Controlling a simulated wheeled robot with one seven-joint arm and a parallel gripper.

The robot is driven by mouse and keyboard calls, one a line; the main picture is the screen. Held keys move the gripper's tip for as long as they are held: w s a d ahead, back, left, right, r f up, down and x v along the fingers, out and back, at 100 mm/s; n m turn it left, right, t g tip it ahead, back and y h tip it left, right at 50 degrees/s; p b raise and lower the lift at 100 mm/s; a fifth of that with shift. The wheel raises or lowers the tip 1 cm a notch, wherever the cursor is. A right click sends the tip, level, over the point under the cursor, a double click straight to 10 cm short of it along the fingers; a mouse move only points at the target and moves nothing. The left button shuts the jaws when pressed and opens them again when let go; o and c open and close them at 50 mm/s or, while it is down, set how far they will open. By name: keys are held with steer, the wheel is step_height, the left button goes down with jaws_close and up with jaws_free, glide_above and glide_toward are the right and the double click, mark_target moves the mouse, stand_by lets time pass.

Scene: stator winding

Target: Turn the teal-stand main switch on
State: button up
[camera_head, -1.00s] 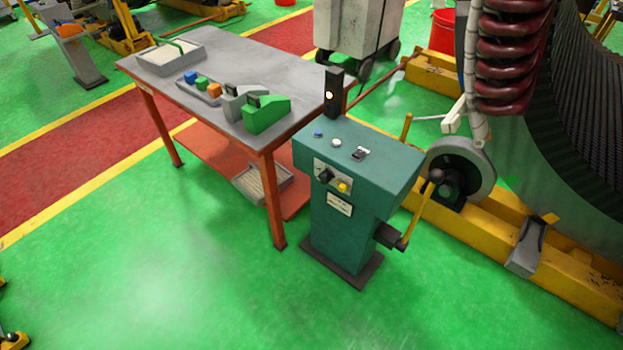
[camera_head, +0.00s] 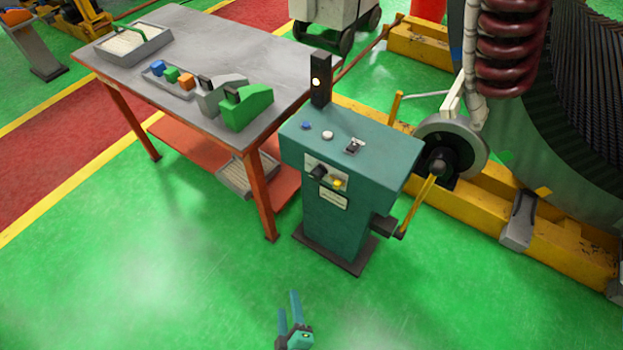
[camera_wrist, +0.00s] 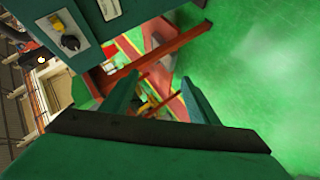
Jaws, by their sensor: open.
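The teal stand (camera_head: 340,210) is upright right of centre in the head view, on a dark base plate. A pale panel on its front face holds a black rotary switch (camera_head: 319,172) and a yellow button (camera_head: 337,184). The black switch (camera_wrist: 69,44) and yellow button also show at the upper left of the wrist view. I cannot read the switch's position. My gripper (camera_head: 290,312) is at the bottom of the head view, low in front of the stand and apart from it. Its two teal fingers (camera_wrist: 162,103) are spread and empty.
A table with orange legs (camera_head: 262,195) stands left of the stand, bearing a green block (camera_head: 247,108) and a tray (camera_head: 133,46). A yellow lever (camera_head: 417,205) juts from the stand's right side, beside a grey wheel and yellow beam (camera_head: 460,215). Green floor in front is clear.

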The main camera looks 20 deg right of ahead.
steer(key=w+d+f+n+h, duration=0.3)
steer(key=w+d+n, duration=0.1)
steer(key=w, duration=0.5)
steer(key=n+g+h, duration=0.1)
steer(key=n+h, duration=0.3)
steer(key=h, duration=0.6)
glide_toward(315, 178)
steer(key=x, duration=0.9)
steer(key=shift+w+d, duration=0.15)
steer(key=c, duration=1.1)
